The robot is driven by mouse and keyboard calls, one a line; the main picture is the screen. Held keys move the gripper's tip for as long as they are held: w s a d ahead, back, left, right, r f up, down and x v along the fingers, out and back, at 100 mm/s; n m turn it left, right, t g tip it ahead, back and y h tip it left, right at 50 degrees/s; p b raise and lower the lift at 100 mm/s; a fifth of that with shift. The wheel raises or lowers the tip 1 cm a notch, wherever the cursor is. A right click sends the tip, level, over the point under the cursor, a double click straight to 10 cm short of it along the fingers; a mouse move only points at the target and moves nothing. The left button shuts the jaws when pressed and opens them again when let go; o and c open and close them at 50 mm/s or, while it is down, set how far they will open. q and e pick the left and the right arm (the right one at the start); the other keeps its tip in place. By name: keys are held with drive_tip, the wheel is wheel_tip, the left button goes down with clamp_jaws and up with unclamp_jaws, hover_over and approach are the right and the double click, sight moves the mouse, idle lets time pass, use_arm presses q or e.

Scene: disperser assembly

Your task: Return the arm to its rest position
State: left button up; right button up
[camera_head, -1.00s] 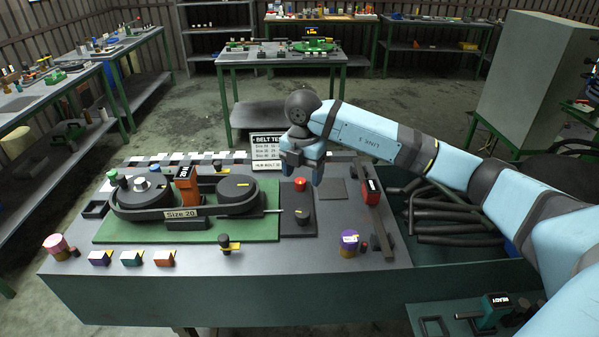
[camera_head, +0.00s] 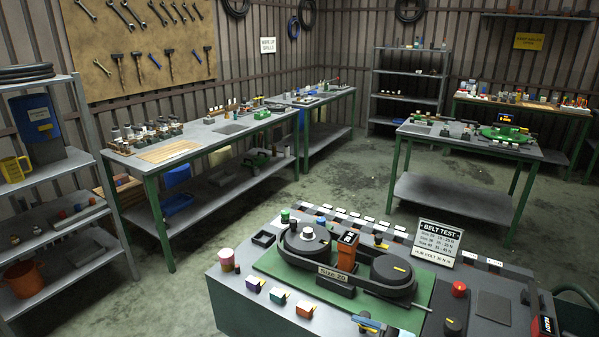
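Neither gripper can be made out in the head view. A small light blue patch shows at the bottom edge by a black knob with a yellow mark (camera_head: 366,325); I cannot tell if it is part of my arm. The belt assembly labelled "Size 20" (camera_head: 333,274) sits on its green plate (camera_head: 420,292) on the workbench (camera_head: 235,297).
A red button (camera_head: 459,288) and the belt test sign (camera_head: 437,241) stand at the bench's right. Small coloured blocks (camera_head: 279,295) line its front. A shelf (camera_head: 75,215) and a long side table (camera_head: 217,152) stand left. The floor between is clear.

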drive_tip(key=s+d+f+m+t+h+p, duration=0.1)
drive_tip(key=s+d+f+m+h, duration=0.3)
drive_tip(key=s+f+m+h, duration=0.4)
drive_tip(key=s+d+f+m+t+h+p, duration=0.2)
drive_tip(key=s+d+f+m+h, duration=0.3)
drive_tip(key=s+f+m+h, duration=0.3)
wheel_tip(320, 180, down, 4)
drive_tip(key=m+t, duration=0.1)
drive_tip(key=m, duration=0.2)
